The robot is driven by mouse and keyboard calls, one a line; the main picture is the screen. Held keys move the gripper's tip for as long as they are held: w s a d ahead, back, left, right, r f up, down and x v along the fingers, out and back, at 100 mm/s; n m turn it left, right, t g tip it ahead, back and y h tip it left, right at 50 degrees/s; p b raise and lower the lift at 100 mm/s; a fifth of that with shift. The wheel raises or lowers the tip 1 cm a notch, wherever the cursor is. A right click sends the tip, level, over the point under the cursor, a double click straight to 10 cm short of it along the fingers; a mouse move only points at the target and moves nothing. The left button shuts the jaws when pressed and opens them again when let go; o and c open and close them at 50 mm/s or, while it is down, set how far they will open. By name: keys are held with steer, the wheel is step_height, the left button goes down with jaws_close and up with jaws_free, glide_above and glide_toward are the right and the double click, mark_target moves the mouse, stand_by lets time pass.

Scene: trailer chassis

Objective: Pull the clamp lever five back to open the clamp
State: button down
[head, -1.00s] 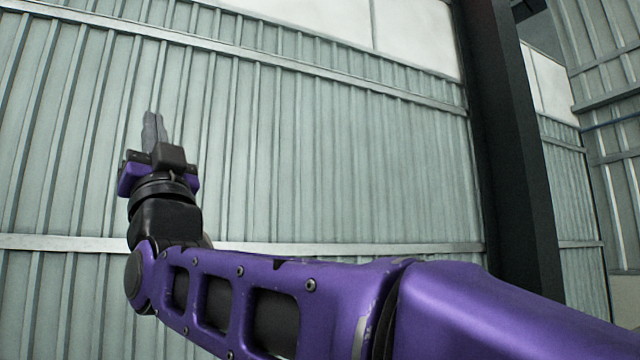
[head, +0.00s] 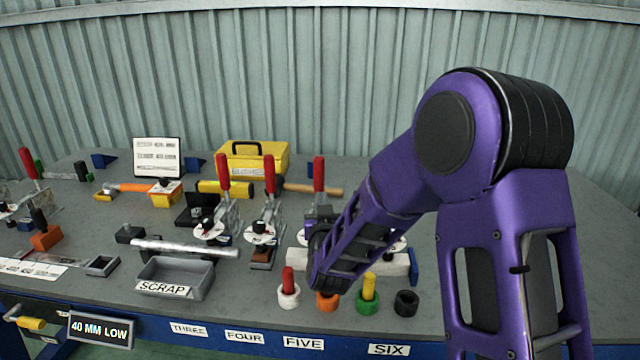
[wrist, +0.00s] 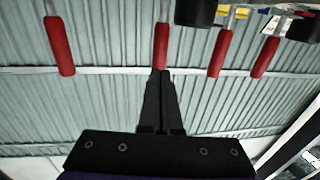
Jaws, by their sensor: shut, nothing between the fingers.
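Clamp lever five appears to be the upright lever with the red grip (head: 319,173), judged by its place above the FIVE label (head: 303,343). Its clamp body is largely hidden behind my arm. In the inverted wrist view its red grip (wrist: 162,40) hangs straight ahead of my fingers. My gripper (wrist: 160,76) is shut and empty, its fingertips overlapping the end of this grip in the picture. I cannot tell whether they touch. In the head view my forearm mostly hides the gripper.
Similar red levers (head: 222,172) and (head: 269,175) stand upright to the left. Another red grip (wrist: 60,46) shows at the wrist view's left. Coloured rings, including a green one (head: 368,304), and a grey scrap tray (head: 175,277) lie at the front. A yellow toolbox (head: 253,158) stands behind.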

mark_target(319, 177)
steer(key=w, duration=0.5)
steer(key=w+a, duration=0.1)
steer(key=w, duration=0.2)
steer(key=shift+r, duration=0.2)
